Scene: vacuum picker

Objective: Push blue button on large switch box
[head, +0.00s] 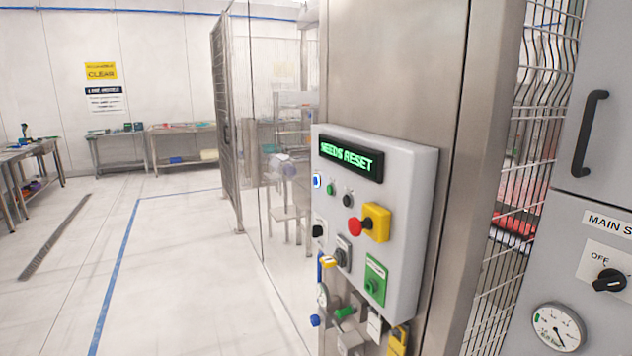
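The large switch box (406,215) is a light grey panel mounted on a steel post, right of the middle in the head view. Its dark display reads "NEEDS RESET" in green letters. The blue button (316,181) is small, with a pale rim, at the box's upper left edge below the display. A green button (330,189) and a black button (348,199) sit to its right. A red mushroom button (355,226) on a yellow housing is lower right of these. My gripper is not in view.
Below the box hang valves and fittings, one with a blue knob (315,320). A grey cabinet (590,270) with a handle, gauge and rotary switch stands at right. A clear-panelled enclosure stands behind the box. The floor (180,280) at left is open, with workbenches (120,150) far back.

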